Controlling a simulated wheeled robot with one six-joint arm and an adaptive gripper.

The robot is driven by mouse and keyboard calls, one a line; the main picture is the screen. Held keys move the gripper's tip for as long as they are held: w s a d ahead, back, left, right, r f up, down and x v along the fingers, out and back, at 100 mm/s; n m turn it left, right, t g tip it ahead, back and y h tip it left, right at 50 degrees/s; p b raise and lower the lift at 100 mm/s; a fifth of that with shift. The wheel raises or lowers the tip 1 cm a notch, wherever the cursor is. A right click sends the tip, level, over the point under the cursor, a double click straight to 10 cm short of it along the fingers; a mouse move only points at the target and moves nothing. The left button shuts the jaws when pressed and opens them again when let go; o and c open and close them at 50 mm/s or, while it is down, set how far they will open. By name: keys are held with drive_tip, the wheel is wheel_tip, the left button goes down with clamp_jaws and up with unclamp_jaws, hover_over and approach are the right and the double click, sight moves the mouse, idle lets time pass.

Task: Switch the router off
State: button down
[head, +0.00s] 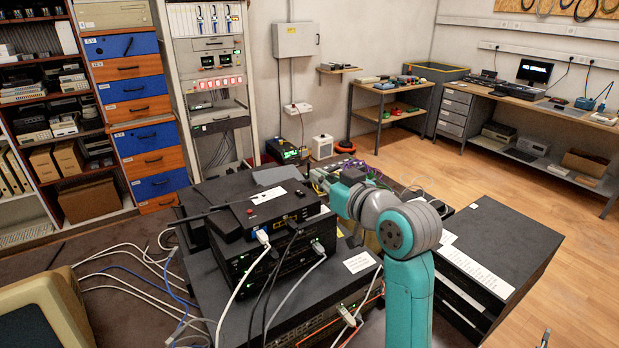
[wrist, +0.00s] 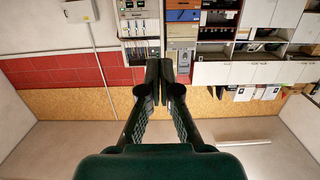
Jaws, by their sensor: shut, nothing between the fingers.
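The black router (head: 230,222) lies on top of a stack of dark devices in the middle of the head view. A small red button-like spot (head: 250,211) shows on its cable side, and a thin black antenna lies across its left part. Several cables are plugged into that side. I cannot tell the switch's position. My teal and grey arm stands right of the stack, with its wrist beside the router's right end. In the wrist view my gripper (wrist: 166,88) is shut and empty, with its fingertips together. The router does not show there.
More dark devices (head: 245,262) lie under the router, with white and blue cables hanging to the left. A black cabinet (head: 505,235) stands at the right. A beige monitor (head: 50,310) is at the lower left. Open wooden floor (head: 430,165) lies at the back right.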

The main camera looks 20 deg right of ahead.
drive_tip(key=shift+r+v, duration=0.25)
drive_tip(key=shift+v, duration=0.9)
drive_tip(key=s+f+m+h, duration=0.2)
drive_tip(key=s+f, duration=0.7)
drive_tip(key=f, duration=0.5)
drive_tip(key=s+f+m+h, duration=0.1)
drive_tip(key=s+f+m, duration=0.1)
drive_tip(key=s+f, duration=0.9)
drive_tip(key=s+a+f+h, duration=0.1)
drive_tip(key=s+f, duration=0.7)
drive_tip(key=s, duration=0.4)
drive_tip(key=s+a+r+n+g, duration=0.1)
drive_tip(key=s+r, duration=0.1)
drive_tip(key=s, duration=1.5)
drive_tip(key=shift+a, duration=0.1)
